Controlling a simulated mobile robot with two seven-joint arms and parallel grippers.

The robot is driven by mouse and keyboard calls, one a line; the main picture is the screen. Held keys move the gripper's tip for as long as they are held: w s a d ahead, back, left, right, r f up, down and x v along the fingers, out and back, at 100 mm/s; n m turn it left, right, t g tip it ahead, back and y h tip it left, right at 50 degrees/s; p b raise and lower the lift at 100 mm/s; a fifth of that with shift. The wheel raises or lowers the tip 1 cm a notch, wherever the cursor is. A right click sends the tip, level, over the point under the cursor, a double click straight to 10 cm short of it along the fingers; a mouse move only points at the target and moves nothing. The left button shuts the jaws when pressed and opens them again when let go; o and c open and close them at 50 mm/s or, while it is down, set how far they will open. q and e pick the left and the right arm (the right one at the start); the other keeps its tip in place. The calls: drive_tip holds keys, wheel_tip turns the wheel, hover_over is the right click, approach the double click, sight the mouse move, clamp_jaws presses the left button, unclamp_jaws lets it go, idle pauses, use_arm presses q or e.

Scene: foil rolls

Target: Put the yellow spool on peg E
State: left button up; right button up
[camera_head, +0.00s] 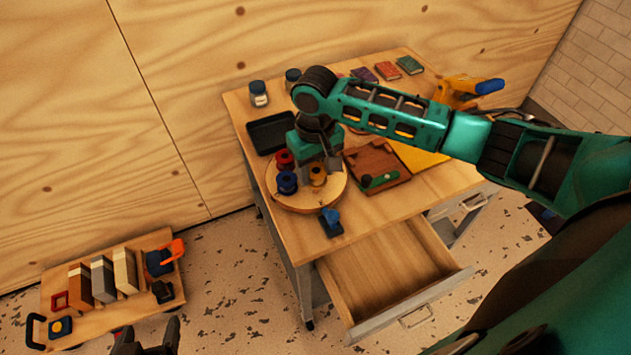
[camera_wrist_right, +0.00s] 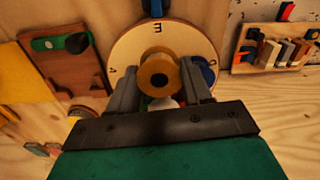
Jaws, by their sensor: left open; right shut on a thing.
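The yellow spool (camera_head: 318,176) is at the right side of the round wooden board (camera_head: 300,203). My right gripper (camera_head: 328,162) comes down over the board and is shut on the spool. In the right wrist view the spool (camera_wrist_right: 158,76) sits between the two fingers, end face toward the camera. The board's letter E (camera_wrist_right: 158,29) shows upside down near the rim beyond the spool. The spool hides any peg under it, and I cannot tell whether it is around one. My left gripper (camera_head: 146,342) is open and empty, low at the bottom left, away from the table.
A red spool (camera_head: 284,160) and a blue spool (camera_head: 287,183) stand on the board's left side. A black tray (camera_head: 270,133), jars and a brown wooden tray (camera_head: 375,160) are nearby. A small blue object (camera_head: 331,222) sits in front. The drawer (camera_head: 390,275) is open.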

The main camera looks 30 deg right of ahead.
sight(315, 182)
wheel_tip(315, 182, down, 4)
drive_tip(key=shift+r+b, duration=0.15)
drive_tip(key=shift+b, duration=0.3)
drive_tip(key=shift+f, duration=0.2)
drive_tip(key=shift+f, duration=0.1)
drive_tip(key=o, duration=1.1)
wheel_tip(315, 182, up, 12)
drive_tip(key=shift+r+p, duration=0.15)
drive_tip(key=shift+p, duration=1.05)
drive_tip(key=shift+s, duration=0.15)
